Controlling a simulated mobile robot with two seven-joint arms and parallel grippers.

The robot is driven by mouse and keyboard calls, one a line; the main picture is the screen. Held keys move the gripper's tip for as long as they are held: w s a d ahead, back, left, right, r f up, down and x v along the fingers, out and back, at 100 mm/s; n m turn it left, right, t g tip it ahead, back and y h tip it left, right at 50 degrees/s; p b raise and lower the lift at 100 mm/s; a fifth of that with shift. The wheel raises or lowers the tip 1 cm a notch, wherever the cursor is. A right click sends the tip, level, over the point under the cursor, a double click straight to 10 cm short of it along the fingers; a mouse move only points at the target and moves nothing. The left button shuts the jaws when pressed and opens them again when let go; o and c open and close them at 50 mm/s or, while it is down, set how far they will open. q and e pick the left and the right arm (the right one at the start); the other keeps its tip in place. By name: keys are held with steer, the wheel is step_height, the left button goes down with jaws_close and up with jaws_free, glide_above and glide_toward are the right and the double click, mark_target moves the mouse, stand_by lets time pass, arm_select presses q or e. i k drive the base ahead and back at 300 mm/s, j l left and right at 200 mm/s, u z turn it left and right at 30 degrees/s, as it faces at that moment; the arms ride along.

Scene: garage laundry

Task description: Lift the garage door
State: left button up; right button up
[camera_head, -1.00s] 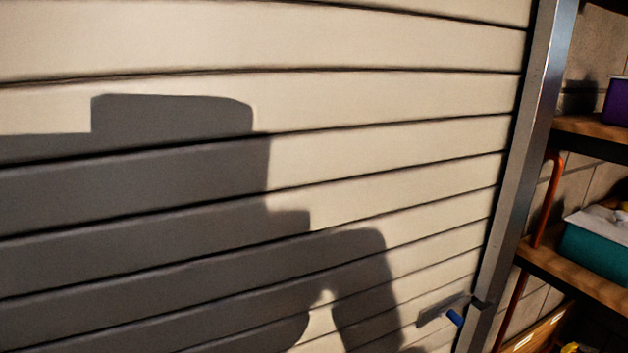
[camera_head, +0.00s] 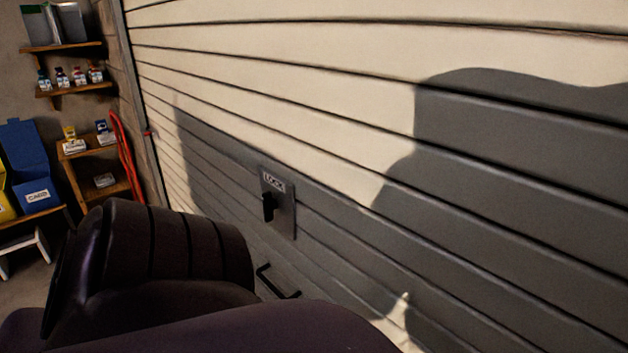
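The garage door (camera_head: 300,60) is a cream panelled wall of horizontal slats that fills the middle and right of the head view. A grey lock plate (camera_head: 283,212) marked "LOCK" with a dark lever (camera_head: 268,206) is fixed on it near the centre. Below the plate a black bar handle (camera_head: 277,284) sticks out from the door, its lower part near my dark body part. The door looks shut here, but its bottom edge is out of view. Neither of my grippers shows.
At the left, wooden shelves (camera_head: 68,91) hold small bottles and boxes. A blue box (camera_head: 38,196) and a white stool (camera_head: 24,250) stand at the far left. A red hose (camera_head: 124,150) hangs beside the door's left frame. My shadow covers much of the door.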

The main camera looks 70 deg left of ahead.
mark_target(449, 175)
steer(key=u, duration=2.45)
steer(key=j+u, duration=0.1)
steer(key=j, duration=0.15)
steer(key=j+z, duration=0.1)
steer(key=j, duration=0.7)
steer(key=i, duration=0.05)
